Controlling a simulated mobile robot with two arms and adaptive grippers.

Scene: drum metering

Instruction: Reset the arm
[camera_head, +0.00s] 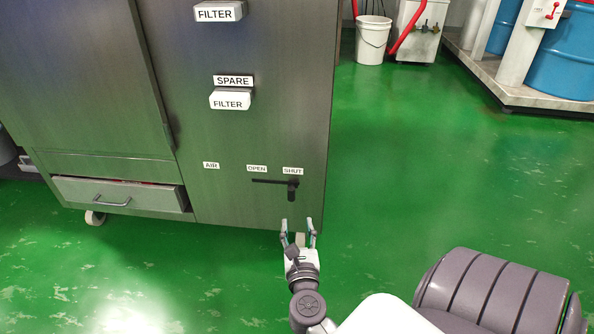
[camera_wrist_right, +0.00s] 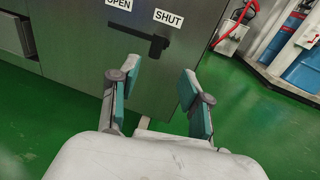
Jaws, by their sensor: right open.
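My right gripper (camera_head: 298,232) is open and empty, in front of the lower right part of a grey metal cabinet (camera_head: 235,135). It also shows in the right wrist view (camera_wrist_right: 160,90), its two teal-padded fingers spread apart. A black lever handle (camera_head: 275,182) is on the cabinet face just above the gripper, below the labels OPEN (camera_head: 257,168) and SHUT (camera_head: 293,170). The lever also shows in the right wrist view (camera_wrist_right: 140,38), beyond the fingertips and apart from them. My left gripper is not in view.
A partly open drawer (camera_head: 120,195) is at the cabinet's lower left. Boxes labelled FILTER (camera_head: 218,12) and (camera_head: 230,101) stick out of the cabinet face. A white bucket (camera_head: 372,40) and blue drums (camera_head: 562,55) stand at the back right. The green floor (camera_head: 430,160) between is clear.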

